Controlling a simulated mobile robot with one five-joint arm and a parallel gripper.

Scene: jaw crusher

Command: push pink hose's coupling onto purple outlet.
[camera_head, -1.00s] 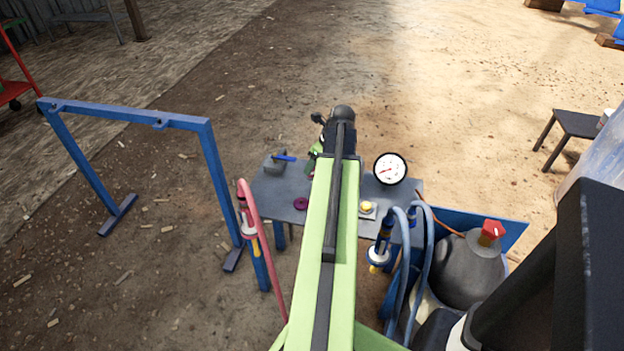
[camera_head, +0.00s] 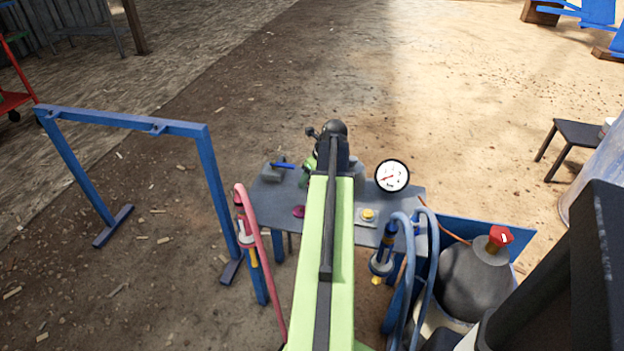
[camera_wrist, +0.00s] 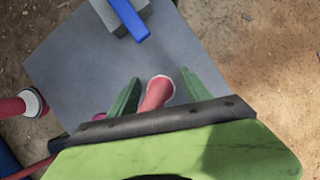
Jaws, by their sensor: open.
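The pink hose (camera_head: 265,250) hangs from a blue post left of the bench, with a pale-collared coupling (camera_head: 247,238) and a yellow part below it. A purple round outlet (camera_head: 298,211) sits on the bench, just left of my arm. My gripper (camera_wrist: 160,86) is open, its two green fingers apart over the bench in the wrist view. A pinkish-red stub with a pale rim (camera_wrist: 157,92) shows between the fingers; I cannot tell whether they touch it. A small magenta part (camera_wrist: 99,117) shows left of the fingers, partly hidden. In the head view my arm hides the fingertips.
The grey bench (camera_head: 272,196) carries a grey block with a blue bar (camera_head: 283,165), a gauge (camera_head: 391,176) and a yellow button (camera_head: 368,214). Blue hoses (camera_head: 430,260) and a grey bottle with a red cap (camera_head: 475,280) stand right. A blue frame (camera_head: 120,119) stands left.

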